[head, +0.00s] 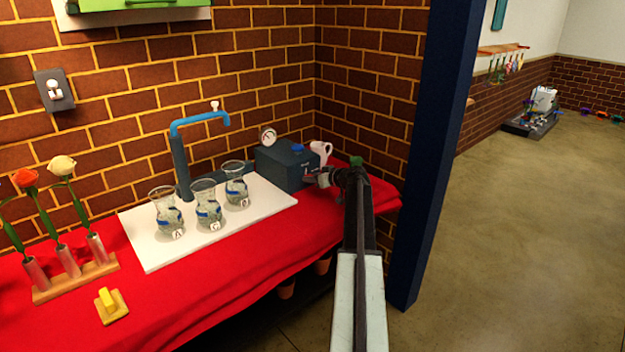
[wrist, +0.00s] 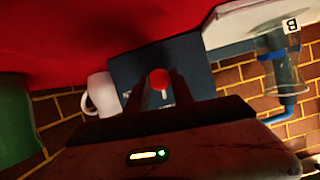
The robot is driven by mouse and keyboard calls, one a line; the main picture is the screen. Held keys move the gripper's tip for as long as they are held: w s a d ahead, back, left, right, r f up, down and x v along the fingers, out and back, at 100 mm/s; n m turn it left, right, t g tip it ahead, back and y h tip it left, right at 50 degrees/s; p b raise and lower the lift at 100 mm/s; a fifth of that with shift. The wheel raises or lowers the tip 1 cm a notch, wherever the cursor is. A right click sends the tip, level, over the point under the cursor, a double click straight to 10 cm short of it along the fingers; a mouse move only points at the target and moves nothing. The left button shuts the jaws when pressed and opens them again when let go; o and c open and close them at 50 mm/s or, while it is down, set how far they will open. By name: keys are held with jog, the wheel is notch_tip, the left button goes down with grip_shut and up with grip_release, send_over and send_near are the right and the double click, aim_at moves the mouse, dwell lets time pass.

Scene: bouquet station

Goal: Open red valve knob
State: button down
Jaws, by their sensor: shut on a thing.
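The red valve knob (wrist: 159,77) is a round knob on the face of a dark blue box (wrist: 197,57). The same box (head: 283,163) stands at the right end of the counter in the head view, where my gripper hides the knob. My gripper (head: 318,178) reaches the box's right-hand face. In the wrist view its two fingers (wrist: 159,90) stand on either side of the knob and are shut on it. A small white mark shows just below the knob. How far the knob is turned cannot be told.
A white mug (wrist: 98,95) stands close beside the box. Glass vases (head: 208,203) stand on a white board (head: 150,255) below a blue faucet (head: 180,150). A gauge (head: 268,137) rises by the box. A dark blue post (head: 435,150) is right of my arm.

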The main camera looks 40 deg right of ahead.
jog(key=m+y, duration=0.1)
jog(key=m+b, duration=0.1)
jog(key=shift+d+f+m+y, duration=0.2)
jog(key=shift+m+y, duration=0.2)
jog(key=m+y+b, duration=0.1)
jog(key=m+t+y+b, duration=0.1)
jog(key=m, duration=0.1)
jog(key=shift+d+f+b, duration=0.15)
jog(key=shift+f+b, duration=0.1)
jog(key=shift+b, duration=0.1)
jog(key=m+y+b, duration=0.1)
jog(key=m+b, duration=0.1)
jog(key=m+t+b, duration=0.1)
jog(key=m+b, duration=0.1)
jog(key=shift+s+f+y, duration=0.1)
jog(key=shift+f+y, duration=0.05)
jog(key=shift+y, duration=0.25)
jog(key=shift+m+t+b, duration=0.8)
jog(key=shift+m+b, duration=0.35)
jog(key=shift+m, duration=0.35)
jog(key=c, duration=1.1)
grip_release()
jog(key=shift+d, duration=0.1)
